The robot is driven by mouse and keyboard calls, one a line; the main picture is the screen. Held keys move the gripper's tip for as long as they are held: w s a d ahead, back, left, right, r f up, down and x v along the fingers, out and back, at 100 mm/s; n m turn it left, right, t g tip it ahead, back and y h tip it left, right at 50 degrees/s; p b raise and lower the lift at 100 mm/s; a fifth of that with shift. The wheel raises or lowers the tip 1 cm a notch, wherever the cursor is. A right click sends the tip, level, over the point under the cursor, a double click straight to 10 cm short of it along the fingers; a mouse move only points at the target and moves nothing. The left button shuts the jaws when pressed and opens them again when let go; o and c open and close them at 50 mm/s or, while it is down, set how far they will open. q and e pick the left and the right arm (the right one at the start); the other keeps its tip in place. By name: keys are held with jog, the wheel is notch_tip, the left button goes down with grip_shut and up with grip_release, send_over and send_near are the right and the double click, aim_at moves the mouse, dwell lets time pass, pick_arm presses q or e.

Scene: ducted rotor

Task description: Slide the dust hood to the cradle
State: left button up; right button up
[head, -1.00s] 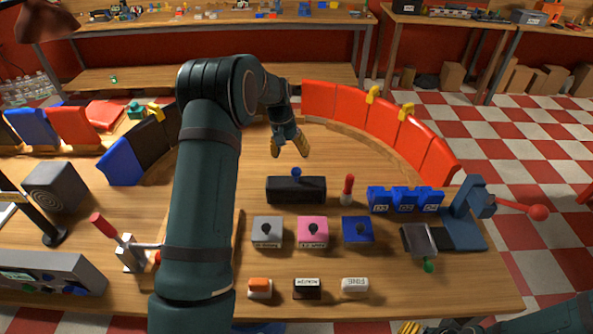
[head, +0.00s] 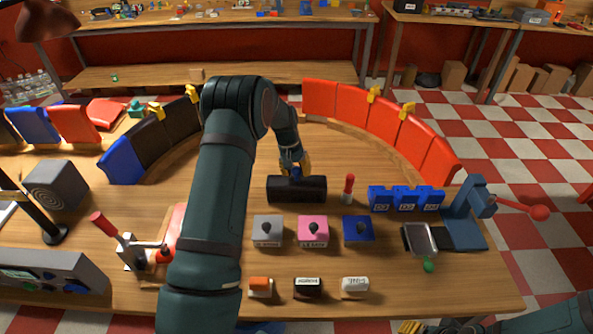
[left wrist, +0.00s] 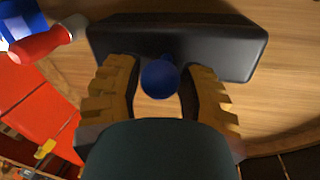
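A long black block with a blue knob on top, which I take to be the dust hood (head: 297,190), lies on the table behind the row of grey, pink and blue boxes. It also fills the top of the left wrist view (left wrist: 200,32). My left gripper (head: 295,168) is over it, pointing down. In the left wrist view its yellow fingers (left wrist: 160,85) stand apart on either side of the blue knob (left wrist: 160,78), very close to it; firm contact does not show. I cannot tell which thing is the cradle. My right gripper (head: 410,326) is barely in view at the bottom edge.
A red-handled tool (head: 348,188) stands just right of the block. Blue bins (head: 405,199) and a blue press with a red lever (head: 467,215) stand farther right. Curved red panels (head: 380,115) bound the back right. Table behind the block is clear.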

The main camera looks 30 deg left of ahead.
pick_arm(q)
grip_shut()
jog(key=shift+s+a, duration=0.25)
jog(key=shift+a, duration=0.25)
jog(key=s+a+b, duration=0.2)
jog(key=s+a, duration=0.5)
jog(key=a, duration=0.5)
jog(key=s+a+b, duration=0.2)
jog(key=s+a, duration=0.6)
jog(key=a, duration=0.4)
jog(key=shift+s+a+b, duration=0.2)
jog(key=shift+a+b, duration=0.15)
jog(key=shift+a, duration=0.05)
jog(key=shift+o, duration=1.7)
grip_release()
jog(key=shift+a, duration=0.1)
jog(key=o, duration=0.4)
jog(key=shift+s+a, duration=0.1)
jog(key=shift+c, duration=0.2)
jog(key=shift+r, duration=0.15)
